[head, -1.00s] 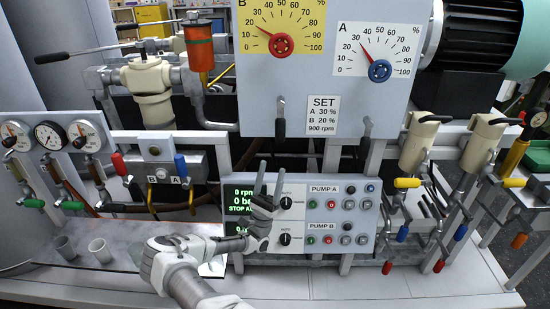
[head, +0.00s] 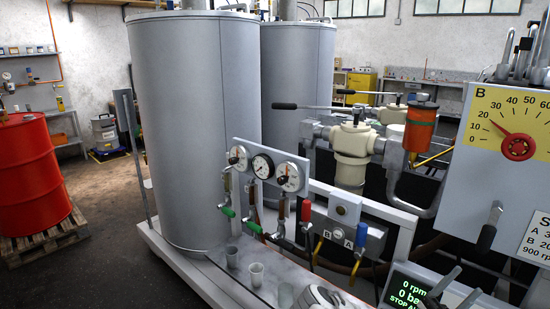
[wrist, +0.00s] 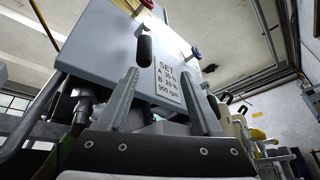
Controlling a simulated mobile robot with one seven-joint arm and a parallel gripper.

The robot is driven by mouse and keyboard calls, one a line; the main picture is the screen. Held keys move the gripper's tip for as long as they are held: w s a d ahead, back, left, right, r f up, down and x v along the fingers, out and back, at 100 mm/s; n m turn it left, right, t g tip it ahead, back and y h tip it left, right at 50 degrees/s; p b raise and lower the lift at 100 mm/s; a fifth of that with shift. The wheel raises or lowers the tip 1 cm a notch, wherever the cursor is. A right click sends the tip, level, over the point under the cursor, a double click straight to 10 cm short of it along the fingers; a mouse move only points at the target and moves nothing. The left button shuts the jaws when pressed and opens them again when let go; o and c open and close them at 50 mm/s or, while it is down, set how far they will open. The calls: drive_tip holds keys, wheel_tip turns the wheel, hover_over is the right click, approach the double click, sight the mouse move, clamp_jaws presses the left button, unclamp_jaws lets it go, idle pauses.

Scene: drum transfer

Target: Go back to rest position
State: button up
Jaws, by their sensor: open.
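My gripper (wrist: 160,75) is open in the wrist view, with its two fingers apart and nothing between them. The fingers point up toward the grey dial panel (wrist: 110,45) with its SET label (wrist: 168,75). In the head view my gripper (head: 462,284) shows only in part at the bottom right edge, in front of the green pump display (head: 408,292). Part of my arm (head: 322,298) shows at the bottom edge. The rest of the arm is out of view.
Two grey tanks (head: 195,130) stand behind the bench. A red drum (head: 28,175) sits on a pallet at left, with open floor between.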

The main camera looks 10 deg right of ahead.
drive_tip(key=s+a+r+m+g+y+p, duration=0.1)
drive_tip(key=s+a+r+m+g+y, duration=0.2)
drive_tip(key=s+m+g+y, duration=0.45)
drive_tip(key=s+a+r+m+g+y+p, duration=0.15)
drive_tip(key=s+r+m+y, duration=0.25)
drive_tip(key=m+y, duration=0.65)
drive_tip(key=a+r+n+t+y+p, duration=0.1)
drive_tip(key=a+r+t+y, duration=0.3)
drive_tip(key=a, duration=0.6)
drive_tip(key=s+a+r+n+t+y+p, duration=0.1)
drive_tip(key=a+r+t+y, duration=0.3)
drive_tip(key=a, duration=0.7)
drive_tip(key=a+r+n+t+y+p, duration=0.1)
drive_tip(key=a+r+n+t+y, duration=0.1)
drive_tip(key=a+r+t+y, duration=0.2)
drive_tip(key=a+r+t, duration=0.3)
drive_tip(key=a+t, duration=0.4)
drive_tip(key=shift+s+r+y, duration=0.15)
drive_tip(key=shift+s+y, duration=0.05)
drive_tip(key=shift+y, duration=0.1)
drive_tip(key=shift+a, duration=0.1)
drive_tip(key=shift+c, duration=1.4)
drive_tip(key=shift+d, duration=0.2)
